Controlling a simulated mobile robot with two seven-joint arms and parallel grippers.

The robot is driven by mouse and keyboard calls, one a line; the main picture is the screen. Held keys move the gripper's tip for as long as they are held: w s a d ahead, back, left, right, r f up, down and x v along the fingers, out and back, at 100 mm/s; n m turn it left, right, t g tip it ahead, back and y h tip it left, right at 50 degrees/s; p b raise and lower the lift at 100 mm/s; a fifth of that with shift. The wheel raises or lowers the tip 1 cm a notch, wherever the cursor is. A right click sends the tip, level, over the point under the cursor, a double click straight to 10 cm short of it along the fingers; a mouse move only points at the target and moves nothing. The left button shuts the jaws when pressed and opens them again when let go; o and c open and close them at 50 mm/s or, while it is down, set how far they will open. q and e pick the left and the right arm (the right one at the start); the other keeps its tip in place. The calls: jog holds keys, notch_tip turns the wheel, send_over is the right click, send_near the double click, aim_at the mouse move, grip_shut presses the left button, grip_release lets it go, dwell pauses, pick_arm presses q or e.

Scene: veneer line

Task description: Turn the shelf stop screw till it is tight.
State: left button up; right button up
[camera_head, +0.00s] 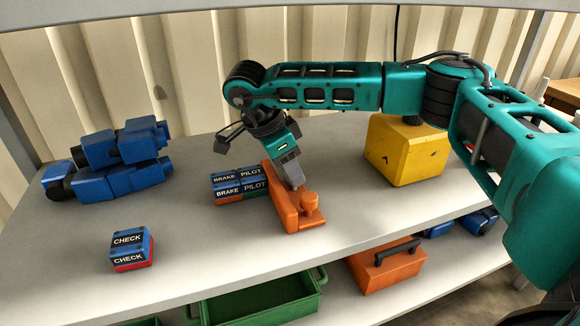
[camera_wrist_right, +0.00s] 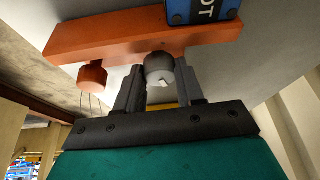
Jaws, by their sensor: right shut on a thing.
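The orange shelf stop (camera_head: 282,198) lies on the grey shelf, with a round orange knob (camera_head: 309,201) at its near end. It also shows in the right wrist view (camera_wrist_right: 120,38). My right gripper (camera_head: 295,182) points down at the stop from above. In the right wrist view, its two fingers (camera_wrist_right: 160,88) are shut on the grey, round screw head (camera_wrist_right: 158,67), which sits against the stop beside the knob (camera_wrist_right: 92,77). The screw is hidden by the gripper in the head view. How tight it is cannot be seen. My left gripper is not in view.
Blocks labelled BRAKE and PILOT (camera_head: 237,186) stand close left of the stop. A CHECK block (camera_head: 130,249), stacked blue parts (camera_head: 120,160) and a yellow block (camera_head: 404,152) are also on the shelf (camera_head: 190,245). Below are a green tray (camera_head: 262,300) and an orange case (camera_head: 385,268).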

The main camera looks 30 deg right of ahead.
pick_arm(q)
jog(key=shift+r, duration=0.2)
pick_arm(e)
jog(key=shift+r+m, duration=0.1)
jog(key=shift+m, duration=0.2)
jog(key=shift+m+g+p, duration=0.3)
jog(key=shift+m+p, duration=0.2)
jog(key=shift+m, duration=0.1)
jog(key=shift+w+m+g+p, duration=0.1)
jog(key=shift+m+g+p, duration=0.4)
jog(key=shift+m, duration=0.5)
jog(key=shift+m+y+p, duration=0.35)
jog(key=shift+m+y, duration=0.05)
jog(key=shift+m, duration=0.1)
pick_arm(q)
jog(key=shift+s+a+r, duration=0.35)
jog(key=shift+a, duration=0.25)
pick_arm(e)
jog(key=shift+w+m, duration=0.1)
jog(key=shift+m, duration=0.3)
jog(key=o, duration=1)
jog(key=shift+o, duration=0.2)
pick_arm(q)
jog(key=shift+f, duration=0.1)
